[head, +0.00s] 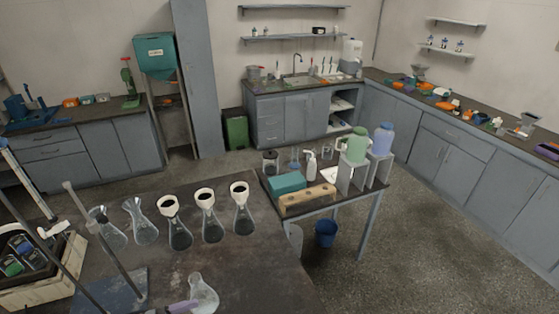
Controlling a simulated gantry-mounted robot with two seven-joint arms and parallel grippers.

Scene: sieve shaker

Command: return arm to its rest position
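Neither my left nor my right gripper shows in the head view, and I cannot make out either arm. Whether the grippers are open or shut is hidden. The dark workbench (240,275) fills the lower left of the view.
On the bench stand several glass flasks (180,232), some with white collars. A flask (203,296) lies near the front edge beside a purple item. A metal stand (105,250) and a crate (45,285) are at left. A side table (345,200) holds bottles. Open floor lies at right.

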